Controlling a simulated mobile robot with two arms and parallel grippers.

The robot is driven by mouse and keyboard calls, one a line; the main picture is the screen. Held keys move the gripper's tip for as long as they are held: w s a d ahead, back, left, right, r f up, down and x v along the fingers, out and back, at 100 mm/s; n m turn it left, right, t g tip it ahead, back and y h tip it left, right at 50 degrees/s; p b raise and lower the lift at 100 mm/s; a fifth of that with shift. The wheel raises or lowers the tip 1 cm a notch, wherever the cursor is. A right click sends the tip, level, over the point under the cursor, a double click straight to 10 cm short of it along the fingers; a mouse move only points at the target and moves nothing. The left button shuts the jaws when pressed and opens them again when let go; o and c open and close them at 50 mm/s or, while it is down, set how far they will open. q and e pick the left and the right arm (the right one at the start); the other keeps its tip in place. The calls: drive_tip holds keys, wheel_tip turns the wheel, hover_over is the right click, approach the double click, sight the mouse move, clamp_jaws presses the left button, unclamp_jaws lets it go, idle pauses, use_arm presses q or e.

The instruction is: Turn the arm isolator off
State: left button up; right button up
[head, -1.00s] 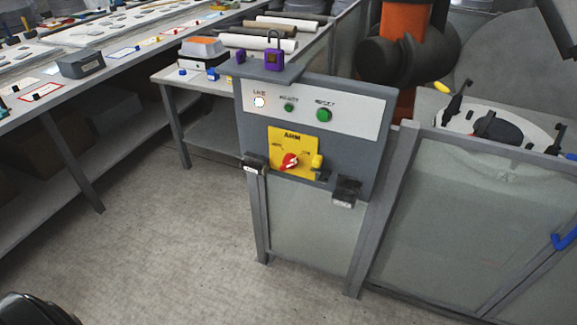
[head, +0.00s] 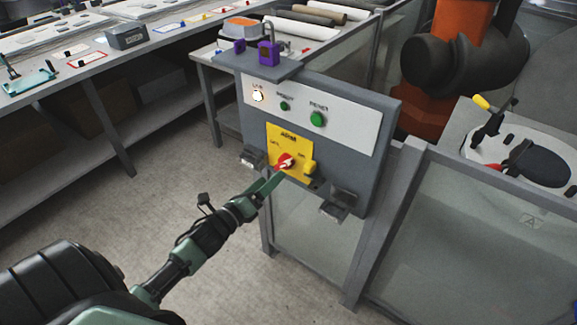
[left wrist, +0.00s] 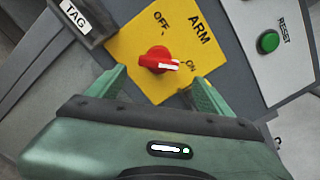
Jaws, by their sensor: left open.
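The arm isolator is a red rotary knob (head: 284,161) on a yellow plate marked ARM (head: 289,139), low on the grey control panel. In the left wrist view the red knob (left wrist: 156,59) has a white pointer directed at the ON label (left wrist: 191,67); the OFF label (left wrist: 162,21) is at the plate's upper left. My left gripper (head: 273,183) is open just in front of the knob. In the left wrist view its green fingers (left wrist: 159,77) stand apart on either side, with the knob between and slightly beyond their tips. My right gripper is out of view.
A purple padlock (head: 268,53) sits on the panel's top shelf. Green buttons (head: 317,119) and a lit white lamp (head: 257,96) are above the plate. A dark TAG holder (left wrist: 83,18) is close to the left finger. A glazed fence (head: 455,235) adjoins on the right.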

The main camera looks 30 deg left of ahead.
sight(281, 168)
use_arm(q)
drive_tip(key=shift+w+a, duration=0.1)
drive_tip(key=shift+w, duration=1.1)
drive_tip(key=w, duration=0.3)
drive_tip(key=shift+w+d+f, duration=0.1)
drive_tip(key=shift+w+d, duration=0.1)
drive_tip(key=shift+w, duration=0.2)
drive_tip(key=shift+w+p, duration=0.3)
drive_tip(key=shift+w, duration=0.1)
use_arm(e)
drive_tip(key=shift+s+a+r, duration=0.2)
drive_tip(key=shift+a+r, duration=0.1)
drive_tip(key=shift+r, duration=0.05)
use_arm(q)
drive_tip(key=c, duration=1.4)
